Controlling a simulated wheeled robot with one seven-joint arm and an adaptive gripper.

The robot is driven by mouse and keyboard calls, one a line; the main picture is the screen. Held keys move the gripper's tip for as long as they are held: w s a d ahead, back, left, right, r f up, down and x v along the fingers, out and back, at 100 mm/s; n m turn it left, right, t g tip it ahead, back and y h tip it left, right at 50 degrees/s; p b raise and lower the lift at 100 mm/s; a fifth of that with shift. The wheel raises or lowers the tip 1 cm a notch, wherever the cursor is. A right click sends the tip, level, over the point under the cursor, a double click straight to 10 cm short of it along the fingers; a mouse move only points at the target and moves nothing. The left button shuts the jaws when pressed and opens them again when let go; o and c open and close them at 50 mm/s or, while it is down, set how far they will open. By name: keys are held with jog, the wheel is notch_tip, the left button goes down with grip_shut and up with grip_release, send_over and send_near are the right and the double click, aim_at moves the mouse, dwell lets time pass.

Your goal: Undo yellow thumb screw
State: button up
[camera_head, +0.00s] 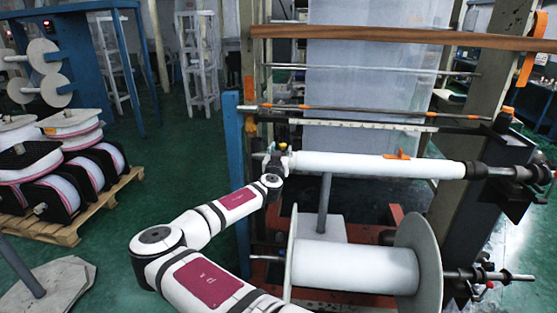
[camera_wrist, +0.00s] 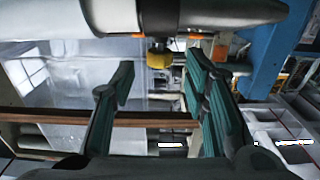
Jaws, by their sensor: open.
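The yellow thumb screw (camera_wrist: 159,59) shows in the wrist view, on the underside of a dark collar (camera_wrist: 158,17) as pictured. My gripper (camera_wrist: 160,68) is open, with one green-grey finger on each side of the screw. A gap shows between the screw and each finger; I cannot tell how deep the screw lies between them. In the head view, my gripper (camera_head: 273,162) is at the left end of the white film roll (camera_head: 360,166). A small yellow spot there (camera_head: 283,146) looks like the screw, partly hidden by the gripper.
A large spool (camera_head: 418,262) sits below the roll. A pallet (camera_head: 95,210) of reels is at left; green floor lies between.

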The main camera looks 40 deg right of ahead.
jog(key=v, duration=0.7)
jog(key=shift+s, duration=0.15)
jog(key=shift+o, duration=0.2)
